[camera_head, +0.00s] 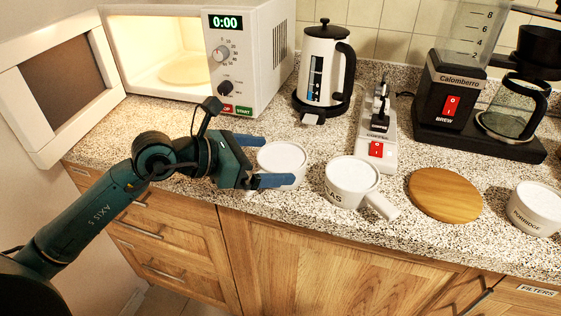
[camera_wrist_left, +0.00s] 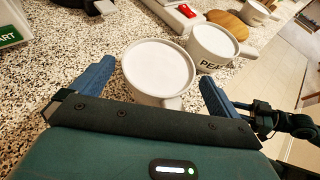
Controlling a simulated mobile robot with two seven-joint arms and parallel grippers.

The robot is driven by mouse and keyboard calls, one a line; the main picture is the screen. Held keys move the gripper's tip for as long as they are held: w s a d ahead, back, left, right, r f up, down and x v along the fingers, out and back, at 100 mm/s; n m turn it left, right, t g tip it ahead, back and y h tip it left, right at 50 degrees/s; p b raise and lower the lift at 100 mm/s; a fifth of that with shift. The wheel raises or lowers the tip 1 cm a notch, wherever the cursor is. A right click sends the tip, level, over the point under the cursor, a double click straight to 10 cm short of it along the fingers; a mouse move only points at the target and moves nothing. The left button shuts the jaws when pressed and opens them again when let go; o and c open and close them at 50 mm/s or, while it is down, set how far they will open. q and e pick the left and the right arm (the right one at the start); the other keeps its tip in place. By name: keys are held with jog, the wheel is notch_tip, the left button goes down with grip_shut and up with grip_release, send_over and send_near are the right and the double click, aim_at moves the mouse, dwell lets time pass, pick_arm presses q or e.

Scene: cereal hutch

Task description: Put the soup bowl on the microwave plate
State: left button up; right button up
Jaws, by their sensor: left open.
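A white bowl (camera_head: 284,158) with a pale top stands on the counter; any label on it is hidden. My left gripper (camera_head: 279,161) is open, with one blue finger on the far side and one on the near side of this bowl. In the left wrist view the bowl (camera_wrist_left: 157,69) sits ahead of and between the open fingers, its handle towards the right finger. I cannot tell whether the fingers touch it. The microwave plate (camera_head: 185,72) lies inside the lit microwave (camera_head: 250,60), whose door (camera_head: 62,75) is wide open. My right gripper is not in view.
A bowl marked PEAS (camera_wrist_left: 212,45) stands just right of the first. A round wooden board (camera_head: 445,195) and a PORRIDGE bowl (camera_head: 536,207) are further right. A kettle (camera_head: 324,70), power strip (camera_head: 377,135) and coffee maker (camera_head: 470,100) stand behind. Counter before the microwave is clear.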

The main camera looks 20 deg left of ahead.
pick_arm(q)
jog(key=shift+x, duration=0.95)
jog(key=shift+r, duration=0.1)
jog(key=c, duration=1.1)
